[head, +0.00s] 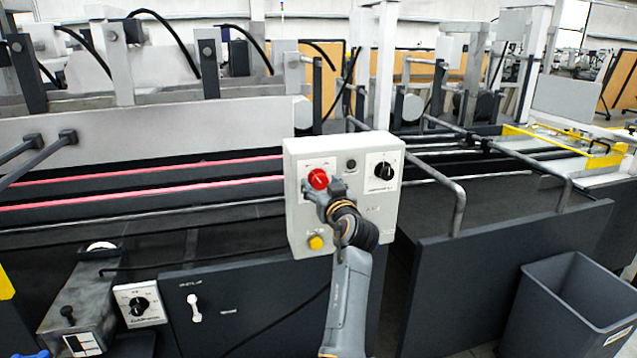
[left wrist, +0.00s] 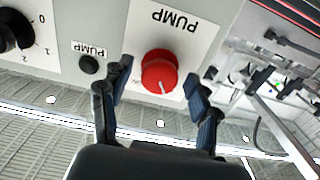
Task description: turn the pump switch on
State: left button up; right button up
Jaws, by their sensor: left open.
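The pump switch is a round red knob (head: 318,179) with a white pointer line, at the upper left of a light grey control box (head: 294,222). In the left wrist view the red knob (left wrist: 159,72) sits on a white plate marked PUMP, which appears upside down. My left gripper (head: 316,190) is at the box just below the knob. In the left wrist view the left gripper's fingers (left wrist: 160,82) are spread, one on each side of the knob, with a gap to it. The right gripper is not in view.
The box also carries a black rotary dial (head: 383,171), a small black button (head: 351,164) and a yellow button (head: 316,242). Another black dial (head: 139,305) is low on the left. Metal rails (head: 460,205) run right of the box. A grey bin (head: 575,300) stands at lower right.

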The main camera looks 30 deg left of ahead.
pick_arm(q)
jog(key=shift+d, duration=0.15)
jog(key=c, duration=1.2)
jog(key=shift+o, duration=0.2)
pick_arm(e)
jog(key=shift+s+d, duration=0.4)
pick_arm(q)
jog(key=shift+s+r+m, duration=0.1)
jog(key=shift+m, duration=0.2)
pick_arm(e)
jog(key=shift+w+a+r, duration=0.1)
pick_arm(q)
jog(key=shift+m+p, duration=0.4)
jog(key=shift+m, duration=0.6)
jog(key=m+p, duration=0.1)
jog(key=m, duration=0.2)
jog(key=shift+r+m, duration=0.15)
jog(key=shift+m, duration=0.15)
jog(key=m+p, duration=0.3)
jog(key=m, duration=0.2)
jog(key=shift+m+p, duration=0.7)
jog(key=shift+m, duration=0.6)
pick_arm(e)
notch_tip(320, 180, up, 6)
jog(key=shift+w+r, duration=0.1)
